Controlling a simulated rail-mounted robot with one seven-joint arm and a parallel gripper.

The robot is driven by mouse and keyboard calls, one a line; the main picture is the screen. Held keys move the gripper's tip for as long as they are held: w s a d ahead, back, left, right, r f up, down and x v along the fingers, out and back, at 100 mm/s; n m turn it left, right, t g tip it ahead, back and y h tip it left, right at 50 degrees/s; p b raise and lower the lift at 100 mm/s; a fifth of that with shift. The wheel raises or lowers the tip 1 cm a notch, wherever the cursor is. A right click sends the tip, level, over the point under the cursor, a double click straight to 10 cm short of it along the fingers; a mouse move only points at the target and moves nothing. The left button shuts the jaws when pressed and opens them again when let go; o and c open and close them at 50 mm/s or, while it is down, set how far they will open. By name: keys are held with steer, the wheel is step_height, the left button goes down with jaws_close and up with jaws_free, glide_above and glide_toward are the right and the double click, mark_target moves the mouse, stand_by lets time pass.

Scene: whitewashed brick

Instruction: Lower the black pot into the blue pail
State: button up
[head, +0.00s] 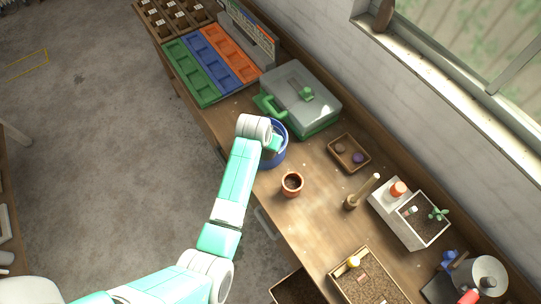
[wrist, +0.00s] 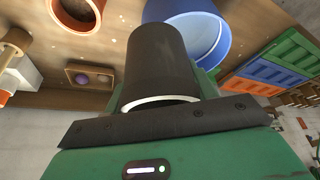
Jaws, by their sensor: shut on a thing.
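The black pot (wrist: 158,62) fills the middle of the wrist view, its pale rim towards the camera. My gripper (wrist: 160,100) is shut on it; the fingertips are largely hidden. The blue pail (wrist: 207,38) is just beyond the pot in the wrist view, its open mouth partly covered by the pot. In the head view the pail (head: 281,157) stands on the bench, with my wrist over its left side and the pot hidden.
A terracotta pot (head: 292,184) stands close in front of the pail. A small brown tray (head: 349,153) lies to the right, and green, blue and orange trays (head: 212,62) lie at the back left.

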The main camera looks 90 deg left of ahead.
steer(key=a+b, duration=0.4)
steer(key=a, duration=0.4)
steer(key=shift+s+a, duration=0.2)
steer(key=shift+s, duration=0.2)
steer(key=shift+w+a, duration=0.2)
steer(key=shift+a, duration=0.1)
steer(key=shift+f, duration=0.1)
steer(key=shift+f+b, duration=3.8)
steer(key=shift+f, duration=1.5)
steer(key=shift+f+b, duration=1.9)
steer(key=shift+f, duration=0.6)
